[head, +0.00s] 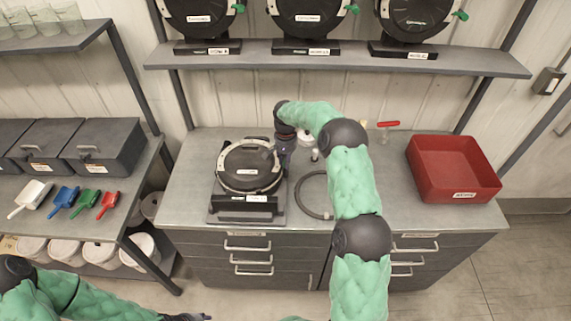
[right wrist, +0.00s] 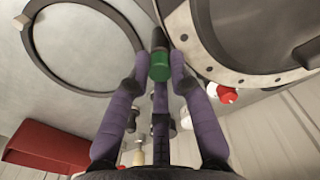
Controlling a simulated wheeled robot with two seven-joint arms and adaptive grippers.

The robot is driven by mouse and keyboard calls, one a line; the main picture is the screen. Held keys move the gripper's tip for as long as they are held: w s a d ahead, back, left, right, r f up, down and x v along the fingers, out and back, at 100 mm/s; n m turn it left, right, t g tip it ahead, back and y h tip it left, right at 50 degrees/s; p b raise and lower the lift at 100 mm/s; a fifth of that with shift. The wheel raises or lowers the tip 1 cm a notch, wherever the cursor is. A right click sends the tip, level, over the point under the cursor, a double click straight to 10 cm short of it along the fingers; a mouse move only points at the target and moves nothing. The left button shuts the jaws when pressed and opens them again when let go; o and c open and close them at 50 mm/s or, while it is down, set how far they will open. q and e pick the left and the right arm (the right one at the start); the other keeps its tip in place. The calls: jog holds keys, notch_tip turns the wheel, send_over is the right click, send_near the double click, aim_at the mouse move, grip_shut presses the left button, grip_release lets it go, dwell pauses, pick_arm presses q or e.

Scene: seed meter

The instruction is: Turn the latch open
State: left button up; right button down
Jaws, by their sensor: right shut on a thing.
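The seed meter (head: 248,167), a round dark housing with a pale rim, sits on a black stand on the workbench. Its rim also shows at the upper right of the right wrist view (right wrist: 225,50). The latch (right wrist: 159,66), with a green end, lies between my right fingertips at the meter's edge. My right gripper (head: 285,146) is at the meter's right side and shut on the latch, which it hides in the head view. My left gripper (head: 188,317) is partly visible at the bottom edge, away from the meter; its opening is unclear.
A black ring (head: 312,195) lies on the bench right of the meter, partly behind my right arm. A red bin (head: 455,170) stands at the right. A shelf (head: 340,57) with similar meters runs above. Scoops (head: 67,197) and dark boxes (head: 103,146) are on the left rack.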

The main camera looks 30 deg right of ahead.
jog(key=shift+f+m+b, duration=0.1)
jog(key=shift+m+b, duration=0.45)
jog(key=shift+m, duration=1.35)
jog(key=c, duration=1.1)
grip_release()
notch_tip(320, 180, up, 12)
